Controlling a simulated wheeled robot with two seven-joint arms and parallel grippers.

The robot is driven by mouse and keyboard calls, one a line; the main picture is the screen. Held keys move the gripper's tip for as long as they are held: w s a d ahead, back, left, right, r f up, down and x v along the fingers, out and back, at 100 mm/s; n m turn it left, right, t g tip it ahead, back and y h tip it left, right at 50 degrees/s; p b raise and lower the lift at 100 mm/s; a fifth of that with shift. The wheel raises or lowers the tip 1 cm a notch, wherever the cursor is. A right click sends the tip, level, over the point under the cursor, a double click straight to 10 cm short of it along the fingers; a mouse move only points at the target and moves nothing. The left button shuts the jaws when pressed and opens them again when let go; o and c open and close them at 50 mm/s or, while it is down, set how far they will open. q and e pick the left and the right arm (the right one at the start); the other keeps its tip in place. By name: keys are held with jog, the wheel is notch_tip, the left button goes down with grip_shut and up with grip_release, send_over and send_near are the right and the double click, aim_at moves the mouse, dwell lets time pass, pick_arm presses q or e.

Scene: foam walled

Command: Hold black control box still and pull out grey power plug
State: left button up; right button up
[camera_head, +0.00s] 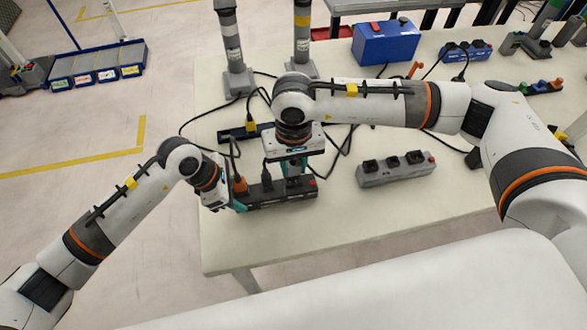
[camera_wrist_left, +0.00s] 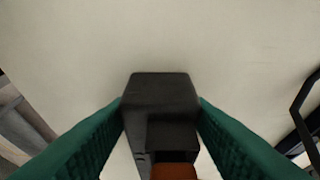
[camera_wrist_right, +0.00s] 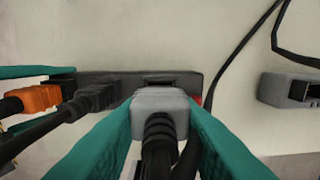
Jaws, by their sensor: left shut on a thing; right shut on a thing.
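The black control box (camera_head: 280,199) lies near the table's left front edge; in the right wrist view its dark body (camera_wrist_right: 195,82) runs behind the plugs. My left gripper (camera_head: 228,200) is shut on its left end, and the left wrist view shows both green fingers against the box end (camera_wrist_left: 160,90). My right gripper (camera_head: 293,170) points down over the box's right part. It is shut on the grey power plug (camera_wrist_right: 160,101), whose black cable runs toward the camera. A dark socket opening shows just beyond the plug. I cannot tell whether the plug's lower end is still inside.
An orange plug (camera_wrist_right: 38,98) and a black plug (camera_wrist_right: 92,97) sit in the same box. A grey socket box (camera_head: 396,170) stands to the right, with bare table between. A blue case (camera_head: 386,43) and two grey posts stand behind. Loose black cables cross the table.

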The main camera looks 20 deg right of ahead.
notch_tip(320, 180, up, 8)
jog(key=shift+f, duration=0.25)
pick_arm(q)
jog(key=o, duration=1.2)
jog(key=v, duration=1.2)
jog(key=shift+s, duration=0.1)
pick_arm(e)
jog(key=shift+s+f, duration=0.1)
